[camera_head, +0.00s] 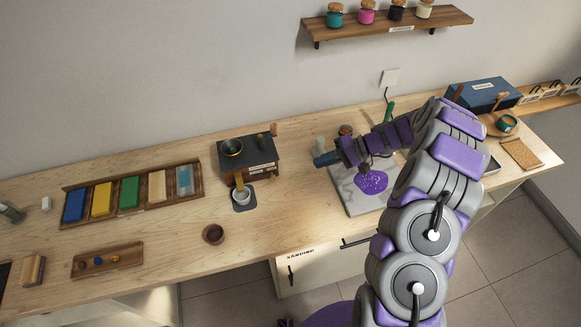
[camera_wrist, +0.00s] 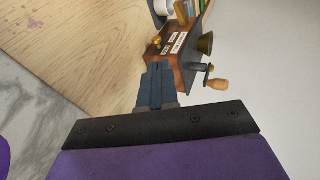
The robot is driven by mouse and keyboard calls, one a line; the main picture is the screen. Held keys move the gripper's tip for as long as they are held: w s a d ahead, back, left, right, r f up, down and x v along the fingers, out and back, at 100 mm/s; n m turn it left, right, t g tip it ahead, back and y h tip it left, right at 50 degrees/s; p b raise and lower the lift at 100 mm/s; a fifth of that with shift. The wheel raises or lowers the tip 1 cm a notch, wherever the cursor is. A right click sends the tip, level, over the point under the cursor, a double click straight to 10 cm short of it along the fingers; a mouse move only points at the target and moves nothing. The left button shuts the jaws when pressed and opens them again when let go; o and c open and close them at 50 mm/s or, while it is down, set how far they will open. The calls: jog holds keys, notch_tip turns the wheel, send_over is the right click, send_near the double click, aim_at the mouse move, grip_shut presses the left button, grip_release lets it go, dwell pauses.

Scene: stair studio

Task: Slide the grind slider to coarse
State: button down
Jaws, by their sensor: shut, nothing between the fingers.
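In the wrist view the grinder (camera_wrist: 187,62) shows a brown wooden side with pale labels (camera_wrist: 178,43), a small brass knob (camera_wrist: 157,40) and a crank with a wooden handle (camera_wrist: 217,84). I cannot tell for sure which part is the grind slider. My gripper (camera_head: 318,161) is shut and empty, to the right of the grinder and apart from it. In the wrist view the shut fingers (camera_wrist: 155,70) point toward the grinder's labelled side.
A white cup (camera_head: 241,195) stands on a dark mat before the grinder. A brown bowl (camera_head: 213,234) is nearer the front edge. A tray of coloured blocks (camera_head: 143,204) lies left. A marble slab (camera_head: 352,202) with a purple patch lies under my arm. A shelf (camera_head: 430,23) hangs above.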

jog(key=shift+w+a+f, duration=0.15)
jog(key=shift+w+f, duration=0.5)
jog(key=shift+f, duration=0.05)
jog(key=shift+f, duration=0.1)
jog(key=b, duration=0.1)
send_near(272, 176)
jog(key=x, duration=0.4)
jog(key=f+x, duration=0.1)
jog(key=x, duration=0.1)
jog(key=shift+d, duration=0.25)
jog(key=shift+w, duration=0.1)
jog(key=shift+a, duration=0.1)
